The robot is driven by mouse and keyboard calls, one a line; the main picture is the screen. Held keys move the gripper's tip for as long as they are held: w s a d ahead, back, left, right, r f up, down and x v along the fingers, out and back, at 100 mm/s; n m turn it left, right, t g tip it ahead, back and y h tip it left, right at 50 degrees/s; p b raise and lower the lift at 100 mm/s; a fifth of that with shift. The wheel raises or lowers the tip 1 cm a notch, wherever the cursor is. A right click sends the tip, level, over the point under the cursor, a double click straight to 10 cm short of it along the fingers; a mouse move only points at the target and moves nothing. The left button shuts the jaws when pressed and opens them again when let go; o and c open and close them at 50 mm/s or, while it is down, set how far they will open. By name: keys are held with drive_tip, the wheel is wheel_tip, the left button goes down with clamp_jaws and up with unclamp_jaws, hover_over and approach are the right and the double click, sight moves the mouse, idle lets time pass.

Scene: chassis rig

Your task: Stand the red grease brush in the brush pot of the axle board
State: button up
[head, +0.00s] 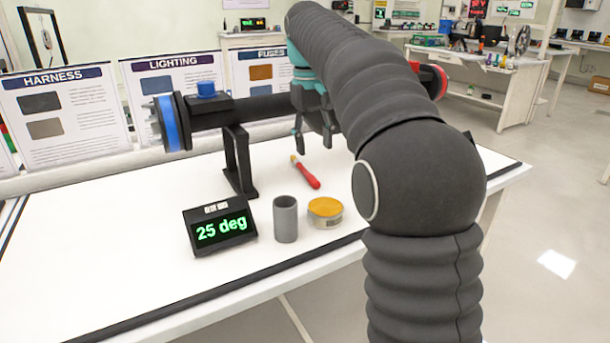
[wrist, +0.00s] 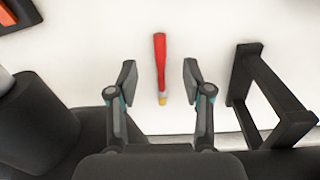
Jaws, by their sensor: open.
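The red grease brush (head: 306,174) lies flat on the white table, with its pale yellow tip toward the axle. In the wrist view the brush (wrist: 160,65) lies lengthwise between my open fingers, below them. My gripper (head: 315,145) points down above the brush, open and empty; its two fingers (wrist: 160,82) show apart in the wrist view. The grey cylindrical brush pot (head: 285,219) stands upright on the table, nearer the front edge. Its inside is mostly hidden. The axle board's dark axle (head: 250,110) runs behind, partly hidden by my arm.
A round tin with an orange-yellow top (head: 325,208) stands right beside the pot. A black axle stand (head: 239,163) rises left of the brush. The table's front left (head: 100,270) is clear.

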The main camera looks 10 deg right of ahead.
sight(316, 181)
drive_tip(key=f, duration=0.3)
drive_tip(key=f+b, duration=0.1)
drive_tip(key=f, duration=0.5)
drive_tip(key=shift+w+d+f+b, duration=0.15)
drive_tip(key=shift+d+f+b, duration=0.15)
drive_tip(key=shift+d+b, duration=0.05)
clamp_jaws()
